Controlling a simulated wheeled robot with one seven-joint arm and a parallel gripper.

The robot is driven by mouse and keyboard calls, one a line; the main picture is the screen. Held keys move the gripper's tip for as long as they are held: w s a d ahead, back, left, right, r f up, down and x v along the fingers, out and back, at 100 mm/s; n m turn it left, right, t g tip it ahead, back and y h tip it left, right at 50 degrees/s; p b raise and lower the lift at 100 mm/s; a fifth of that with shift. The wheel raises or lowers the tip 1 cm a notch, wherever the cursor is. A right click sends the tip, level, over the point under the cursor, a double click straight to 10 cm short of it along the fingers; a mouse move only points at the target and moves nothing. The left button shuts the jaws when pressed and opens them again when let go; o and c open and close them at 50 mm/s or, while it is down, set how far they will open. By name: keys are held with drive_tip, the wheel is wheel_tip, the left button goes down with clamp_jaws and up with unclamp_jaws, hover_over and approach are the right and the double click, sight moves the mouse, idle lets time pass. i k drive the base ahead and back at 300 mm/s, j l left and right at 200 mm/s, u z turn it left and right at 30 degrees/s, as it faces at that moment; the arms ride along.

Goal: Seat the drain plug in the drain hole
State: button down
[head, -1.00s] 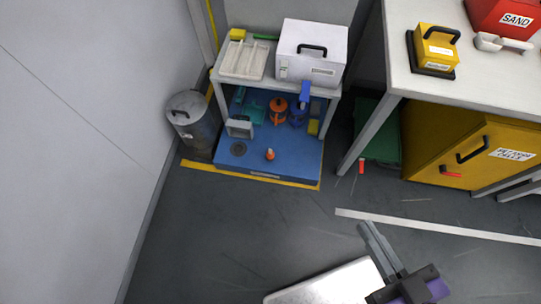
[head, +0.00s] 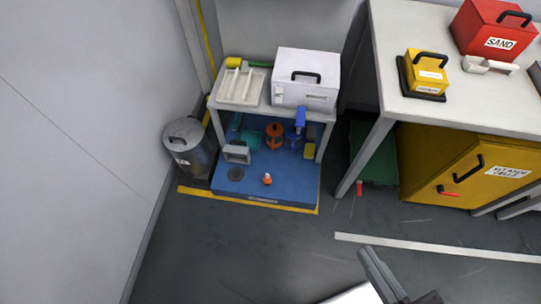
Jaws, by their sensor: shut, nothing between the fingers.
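A small orange plug with a pale top (head: 267,179) stands on the front part of the blue platform (head: 290,190). The drain hole (head: 235,173) is a dark round spot on the same platform, to the left of the plug and apart from it. My gripper (head: 372,258) is at the bottom of the head view, above the floor, shut and empty. It is well in front of the platform and to the right, far from the plug.
A grey-handled block (head: 237,152) stands just behind the hole. Orange (head: 274,135) and blue (head: 293,138) items stand farther back under the white shelf (head: 258,105). A grey bin (head: 186,145) is left. A workbench (head: 385,108) and yellow cabinet (head: 430,160) are right. Floor in front is clear.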

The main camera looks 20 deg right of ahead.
sight(295, 184)
drive_tip(key=i+j+u, duration=0.2)
drive_tip(key=i+u, duration=0.15)
drive_tip(key=i, duration=0.35)
drive_tip(key=i+u, duration=0.3)
drive_tip(key=i, duration=0.4)
